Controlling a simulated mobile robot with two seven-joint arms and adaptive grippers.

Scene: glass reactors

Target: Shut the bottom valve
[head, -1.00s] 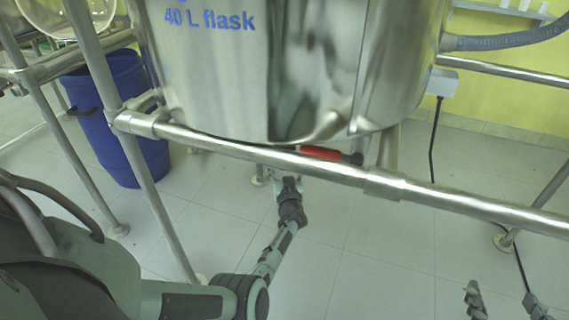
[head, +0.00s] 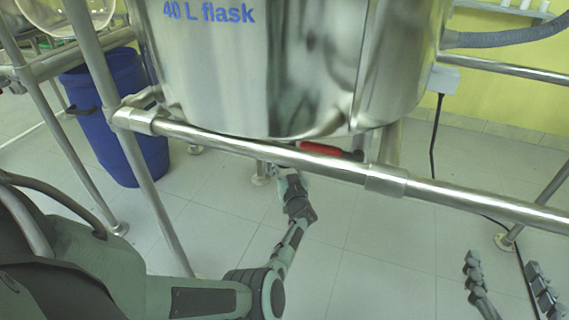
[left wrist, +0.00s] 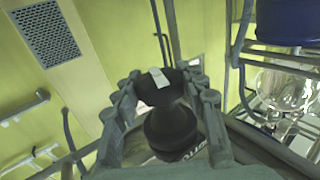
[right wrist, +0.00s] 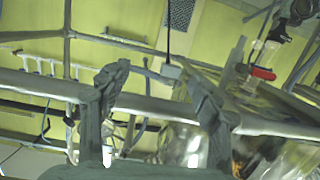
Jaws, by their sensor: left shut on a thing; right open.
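The steel vessel marked 40 L flask (head: 270,60) fills the upper head view. A red handle (head: 320,149) shows just under it, partly behind the front tube. My left gripper (head: 290,178) reaches beneath the vessel, its tip partly hidden by that tube. In the left wrist view, my left gripper's fingers (left wrist: 163,88) are shut around a black knob (left wrist: 170,122) with a white mark on its face. Whether this knob belongs to the bottom valve is not clear. My right gripper (head: 504,268) is open and empty at the lower right, also seen in the right wrist view (right wrist: 155,85).
A horizontal steel tube (head: 240,151) crosses in front of the vessel, joined to an upright post (head: 135,165). A blue barrel (head: 120,125) stands at left. A cable (head: 433,140) hangs at right. The tiled floor between the arms is clear.

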